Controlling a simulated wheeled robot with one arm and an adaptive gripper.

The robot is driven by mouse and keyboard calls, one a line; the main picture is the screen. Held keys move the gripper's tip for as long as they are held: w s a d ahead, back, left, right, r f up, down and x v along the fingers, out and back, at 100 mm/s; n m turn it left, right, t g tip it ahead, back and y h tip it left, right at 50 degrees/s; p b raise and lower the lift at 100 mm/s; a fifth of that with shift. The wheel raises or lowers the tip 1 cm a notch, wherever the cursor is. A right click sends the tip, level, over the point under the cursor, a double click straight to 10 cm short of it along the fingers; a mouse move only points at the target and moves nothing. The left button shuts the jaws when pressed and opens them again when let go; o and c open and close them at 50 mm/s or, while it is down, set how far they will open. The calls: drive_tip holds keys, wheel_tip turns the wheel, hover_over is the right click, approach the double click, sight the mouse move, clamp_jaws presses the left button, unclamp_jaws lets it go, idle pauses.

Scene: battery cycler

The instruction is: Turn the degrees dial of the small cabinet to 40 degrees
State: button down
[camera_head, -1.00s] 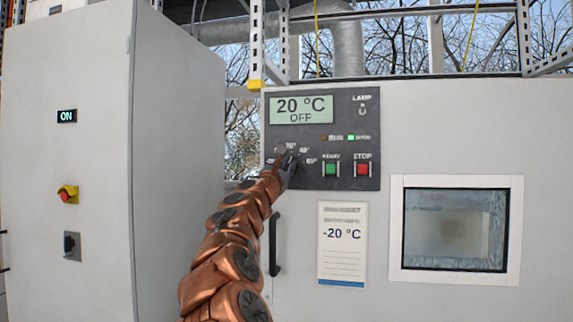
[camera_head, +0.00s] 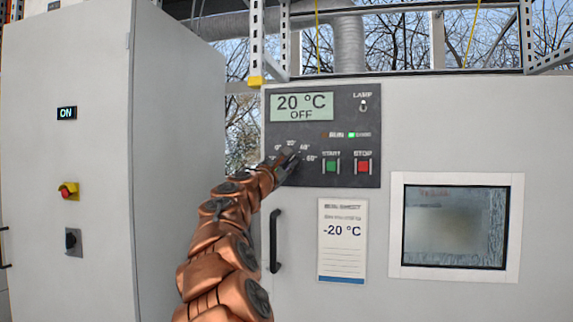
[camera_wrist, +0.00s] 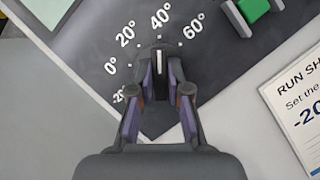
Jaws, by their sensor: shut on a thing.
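The degrees dial (camera_wrist: 159,62) is on the dark control panel (camera_wrist: 95,62) of the small cabinet (camera_head: 440,130). In the wrist view its white pointer line points up, about at the 40° mark (camera_wrist: 160,16). The 20° mark is to the left of it and the 60° mark to the right. My gripper (camera_wrist: 159,78) is shut on the dial, one finger on each side. The fingers hide much of the dial. In the head view my gripper (camera_head: 290,164) covers the dial. The display (camera_head: 302,107) reads 20 °C, OFF.
A green START button (camera_head: 331,166), a red STOP button (camera_head: 363,167) and a LAMP switch (camera_head: 363,104) are right of the dial. A sheet (camera_head: 342,240) reading -20 °C and a black handle (camera_head: 275,242) are below. A tall cabinet (camera_head: 175,160) stands left.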

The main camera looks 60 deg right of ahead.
drive_tip(key=c, duration=1.4)
unclamp_jaws()
drive_tip(key=shift+s+d+r, duration=0.1)
drive_tip(key=shift+s, duration=0.1)
drive_tip(key=shift+o, duration=1.4)
drive_tip(key=shift+w, duration=0.1)
drive_tip(key=shift+v, duration=1)
drive_tip(key=w+v, duration=0.1)
drive_tip(key=v, duration=0.9)
drive_tip(key=shift+s, duration=0.45)
